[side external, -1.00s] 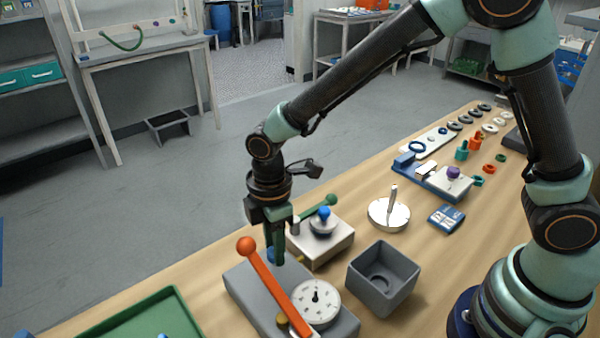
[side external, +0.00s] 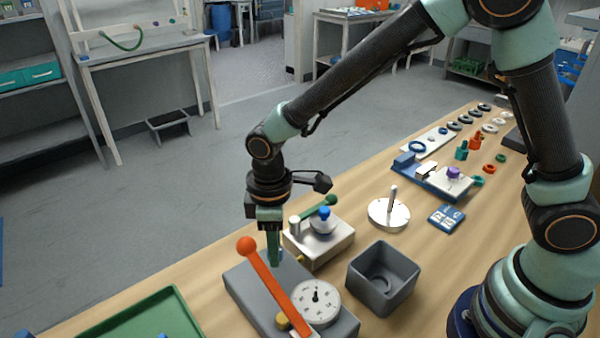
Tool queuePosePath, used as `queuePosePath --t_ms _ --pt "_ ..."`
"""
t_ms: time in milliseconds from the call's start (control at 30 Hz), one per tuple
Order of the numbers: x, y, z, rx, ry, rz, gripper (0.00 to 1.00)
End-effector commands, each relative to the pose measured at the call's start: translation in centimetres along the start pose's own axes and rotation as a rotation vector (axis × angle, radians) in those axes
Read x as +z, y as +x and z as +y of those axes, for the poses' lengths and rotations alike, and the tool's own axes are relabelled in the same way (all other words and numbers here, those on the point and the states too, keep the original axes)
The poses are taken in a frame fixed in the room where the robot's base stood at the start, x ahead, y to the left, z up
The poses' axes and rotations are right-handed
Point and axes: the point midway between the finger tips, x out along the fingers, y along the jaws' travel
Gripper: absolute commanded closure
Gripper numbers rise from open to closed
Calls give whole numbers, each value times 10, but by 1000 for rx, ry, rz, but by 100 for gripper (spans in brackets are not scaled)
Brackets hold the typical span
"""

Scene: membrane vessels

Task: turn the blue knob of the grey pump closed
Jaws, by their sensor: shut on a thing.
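The grey pump (side external: 250,297) is a grey block at the front of the wooden bench, with a long orange lever ending in an orange ball and a white dial with a black pointer. Its blue knob (side external: 281,255) is at the back of its top, mostly hidden by the fingers. My gripper (side external: 273,259) points straight down and is shut on the blue knob. The fingers line up one behind the other in this view, so the knob's angle cannot be seen.
A pale box (side external: 322,245) with another blue knob and a green lever stands close behind the pump. An open grey bin (side external: 384,276) is to the right, and a green tray (side external: 150,318) front left. The orange lever rises close to my fingers.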

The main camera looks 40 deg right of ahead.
Motion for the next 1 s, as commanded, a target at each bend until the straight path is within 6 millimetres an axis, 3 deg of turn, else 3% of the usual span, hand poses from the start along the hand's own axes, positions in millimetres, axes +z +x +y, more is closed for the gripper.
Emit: queuePosePath --t_ms 1000 --pt "0 -1 0 0 918 0 100"
